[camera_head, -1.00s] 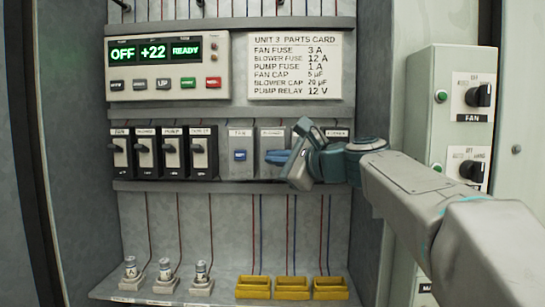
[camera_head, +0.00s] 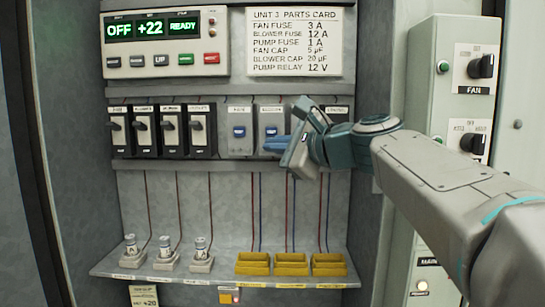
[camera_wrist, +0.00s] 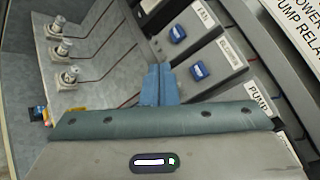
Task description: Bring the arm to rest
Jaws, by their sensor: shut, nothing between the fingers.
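My gripper (camera_head: 276,144) is shut and empty, its blue fingers pointing left in front of the fuse cabinet. In the head view its fingertips overlap the lower part of the blower module (camera_head: 270,120), just below that module's blue button (camera_head: 271,131). In the wrist view the shut fingers (camera_wrist: 158,82) show side by side, with the blower module's blue button (camera_wrist: 199,71) beyond and to the right. I cannot tell the exact gap to the panel. My gripper and wrist hide most of the module to the right of the blower one.
Black breakers (camera_head: 162,132) line the left of the row. A shelf (camera_head: 225,272) below carries several fuses (camera_head: 167,249) and yellow holders (camera_head: 291,264). A display unit (camera_head: 166,43) reads OFF +22 READY. A switch box (camera_head: 447,60) stands right. Space in front of the back panel below the row looks clear.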

